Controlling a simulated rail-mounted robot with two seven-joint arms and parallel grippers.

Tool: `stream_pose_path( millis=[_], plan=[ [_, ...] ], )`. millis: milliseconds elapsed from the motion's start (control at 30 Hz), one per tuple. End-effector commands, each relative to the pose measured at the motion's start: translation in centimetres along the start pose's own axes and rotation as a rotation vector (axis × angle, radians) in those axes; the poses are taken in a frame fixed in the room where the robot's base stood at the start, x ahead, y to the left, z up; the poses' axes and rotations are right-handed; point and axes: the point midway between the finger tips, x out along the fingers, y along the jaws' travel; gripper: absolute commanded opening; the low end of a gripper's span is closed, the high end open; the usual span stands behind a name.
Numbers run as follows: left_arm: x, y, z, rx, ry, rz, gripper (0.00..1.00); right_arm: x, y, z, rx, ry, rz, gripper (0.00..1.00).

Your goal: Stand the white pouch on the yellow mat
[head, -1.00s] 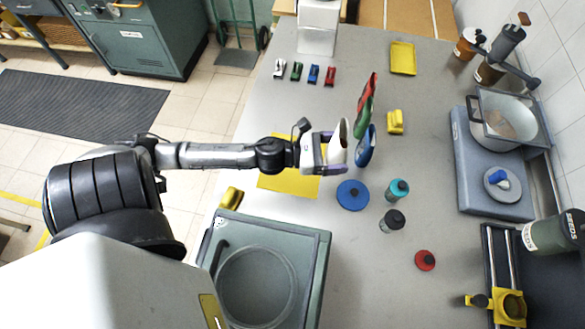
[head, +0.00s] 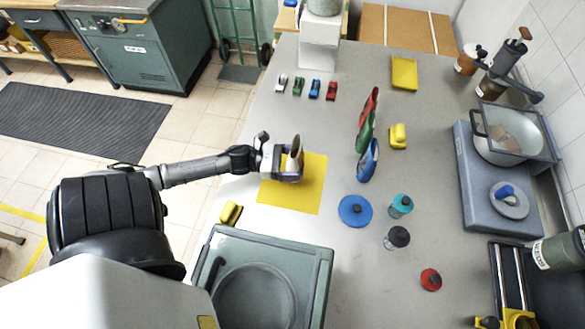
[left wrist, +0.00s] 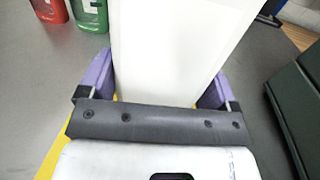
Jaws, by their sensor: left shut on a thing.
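The white pouch (head: 296,153) is upright between the purple-tipped fingers of my left gripper (head: 290,166), which is shut on it. In the left wrist view the pouch (left wrist: 175,50) fills the gap between the fingers (left wrist: 160,88). In the head view the pouch and gripper are over the yellow mat (head: 305,195), towards its upper part. I cannot tell whether the pouch's base touches the mat. The mat also shows at the lower left of the left wrist view (left wrist: 48,150). My right gripper is not in view.
Red (head: 370,103), green (head: 365,133) and blue (head: 368,160) pouches stand right of the mat. A blue lid (head: 355,211) lies nearby. A green case (head: 318,250) is just below the mat. The tabletop above the mat is clear up to several small clips.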

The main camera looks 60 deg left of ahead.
Motion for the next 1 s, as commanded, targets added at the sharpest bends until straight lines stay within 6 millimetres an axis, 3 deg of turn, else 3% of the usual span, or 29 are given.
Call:
stream_pose_path(
  millis=[167,500,933,967,1000],
  plan=[
    [-0.4,0.4,-0.5,0.001,0.0,0.0,0.51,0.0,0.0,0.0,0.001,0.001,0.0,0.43],
    [-0.3,0.3,-4.1,0.0,0.0,0.0,0.51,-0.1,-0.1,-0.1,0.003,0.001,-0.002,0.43],
    [-0.3,0.3,-4.7,0.0,0.0,0.0,0.51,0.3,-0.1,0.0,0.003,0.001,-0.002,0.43],
    [-0.3,0.3,-4.7,0.0,0.0,0.0,0.85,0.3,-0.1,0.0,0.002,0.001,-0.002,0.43],
    [-0.3,0.3,-4.6,0.0,0.001,0.0,0.89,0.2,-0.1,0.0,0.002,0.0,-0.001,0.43]
  ],
)
